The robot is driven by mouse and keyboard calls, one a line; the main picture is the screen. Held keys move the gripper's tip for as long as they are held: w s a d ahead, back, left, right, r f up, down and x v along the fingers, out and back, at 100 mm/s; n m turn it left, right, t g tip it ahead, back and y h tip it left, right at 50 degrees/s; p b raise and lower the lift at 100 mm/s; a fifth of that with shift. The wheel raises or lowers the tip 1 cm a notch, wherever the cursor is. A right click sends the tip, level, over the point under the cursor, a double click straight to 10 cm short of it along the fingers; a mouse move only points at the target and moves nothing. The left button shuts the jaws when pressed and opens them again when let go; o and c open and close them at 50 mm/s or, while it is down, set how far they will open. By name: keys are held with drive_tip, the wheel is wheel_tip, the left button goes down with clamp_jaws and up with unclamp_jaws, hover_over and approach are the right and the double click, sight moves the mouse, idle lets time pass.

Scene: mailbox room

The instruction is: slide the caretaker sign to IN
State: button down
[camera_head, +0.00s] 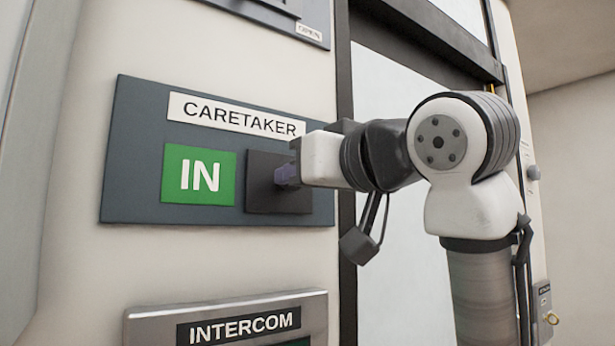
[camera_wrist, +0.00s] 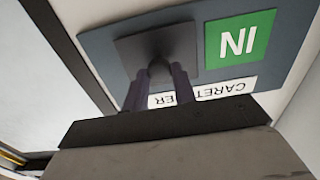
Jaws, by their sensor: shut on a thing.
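The caretaker sign (camera_head: 123,160) is a dark grey panel on the wall with a white CARETAKER label (camera_head: 212,112). A green IN field (camera_head: 197,176) shows at its left. A dark square slider plate (camera_head: 277,198) covers the area to the right of IN. In the wrist view the slider plate (camera_wrist: 135,48) has a round knob (camera_wrist: 160,70) at its middle. The green IN field (camera_wrist: 240,38) shows upside down beside it. My gripper (camera_head: 285,174) is at the plate, its fingers (camera_wrist: 160,84) shut on the slider's knob, which they partly hide.
An INTERCOM panel (camera_head: 226,318) is on the wall below the sign. Another panel (camera_head: 268,22) is above. A dark-framed glass door (camera_head: 400,270) stands right of the sign, behind my arm. The wall left of the sign is clear.

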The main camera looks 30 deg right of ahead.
drive_tip(key=shift+d+r, duration=0.1)
drive_tip(key=shift+d, duration=0.1)
drive_tip(key=c, duration=1.1)
unclamp_jaws()
drive_tip(key=shift+d, duration=0.15)
drive_tip(key=shift+c, duration=0.2)
drive_tip(key=s+b, duration=0.4)
drive_tip(key=s, duration=0.9)
drive_tip(key=shift+s+d, duration=0.4)
